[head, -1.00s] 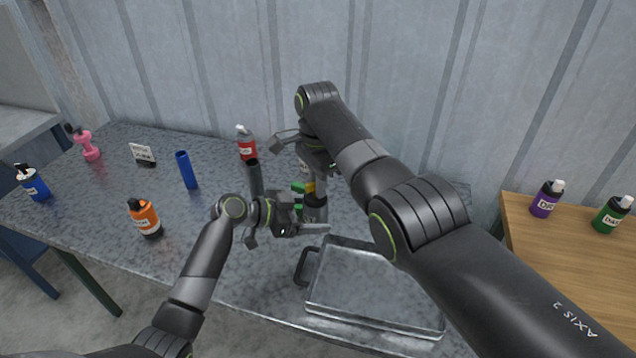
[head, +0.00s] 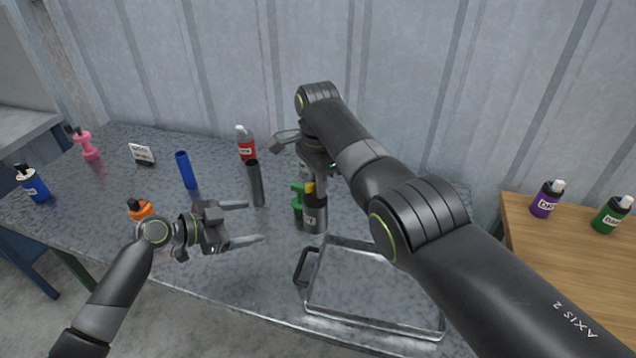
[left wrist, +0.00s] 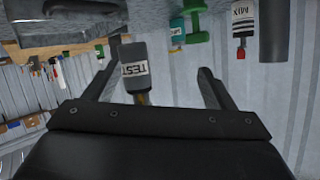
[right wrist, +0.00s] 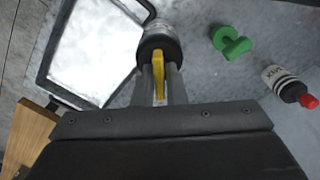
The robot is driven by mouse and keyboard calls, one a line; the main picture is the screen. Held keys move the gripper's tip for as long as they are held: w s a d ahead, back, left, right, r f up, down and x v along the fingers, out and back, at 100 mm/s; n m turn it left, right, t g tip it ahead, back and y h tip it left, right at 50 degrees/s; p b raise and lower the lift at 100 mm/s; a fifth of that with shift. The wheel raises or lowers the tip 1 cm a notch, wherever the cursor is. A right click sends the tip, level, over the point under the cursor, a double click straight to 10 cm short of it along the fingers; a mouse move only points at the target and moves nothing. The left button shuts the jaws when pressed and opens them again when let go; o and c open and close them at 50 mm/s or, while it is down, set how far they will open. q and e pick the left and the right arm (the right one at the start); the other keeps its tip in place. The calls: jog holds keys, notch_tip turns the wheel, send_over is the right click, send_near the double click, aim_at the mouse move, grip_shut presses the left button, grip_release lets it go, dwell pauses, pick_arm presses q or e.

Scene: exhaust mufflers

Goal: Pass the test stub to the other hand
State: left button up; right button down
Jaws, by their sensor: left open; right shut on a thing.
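The test stub (head: 315,216) is a grey cylinder with a yellow end and hangs upright above the table near the tray. Its TEST label shows in the left wrist view (left wrist: 134,70). My right gripper (right wrist: 158,72) is shut on the stub's yellow end from above; the stub's grey body also shows in the right wrist view (right wrist: 160,42). My left gripper (head: 254,221) is open and empty, to the left of the stub and apart from it, with its fingers pointing toward it. In the left wrist view the stub appears beside one finger of my left gripper (left wrist: 160,78).
A metal tray (head: 372,326) lies at the front right. A dark pipe (head: 256,184) stands behind my left gripper. A green dumbbell (right wrist: 230,42) and a MIX bottle (right wrist: 288,86) are near the stub. A blue cylinder (head: 187,171) and an orange bottle (head: 140,208) stand further left.

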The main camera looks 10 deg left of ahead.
pick_arm(q)
jog(key=s+a+f+t+y, duration=0.1)
jog(key=s+a, duration=0.1)
jog(key=a, duration=0.2)
jog(key=s+a+f+m+t+y, duration=0.1)
jog(key=s+a+f+y, duration=0.1)
jog(key=a, duration=0.2)
jog(key=s+a+f+m+t+y, duration=0.1)
jog(key=s+a+f, duration=0.1)
jog(key=a, duration=0.2)
jog(key=shift+f+y, duration=0.15)
jog(key=shift+y, duration=0.15)
jog(key=s+a+f+m+t+y, duration=0.25)
jog(key=s+a+y, duration=0.35)
jog(key=s+a, duration=0.4)
jog(key=s+a+f+n+g+y, duration=0.1)
jog(key=s+a+f+n+g, duration=0.2)
jog(key=f, duration=0.6)
jog(key=s+a+f+n+g+y, duration=0.15)
jog(key=s+f+n, duration=0.3)
jog(key=f, duration=0.55)
jog(key=s+d+f+n+g, duration=0.3)
jog(key=s+d+f, duration=0.3)
jog(key=s+f, duration=0.3)
jog(key=s+d+f+n+g+h, duration=0.2)
jog(key=s+d+f+n+g, duration=0.4)
jog(key=s+d+f, duration=0.8)
jog(key=d, duration=0.3)
jog(key=shift+d+f, duration=0.15)
jog(key=shift+d, duration=0.1)
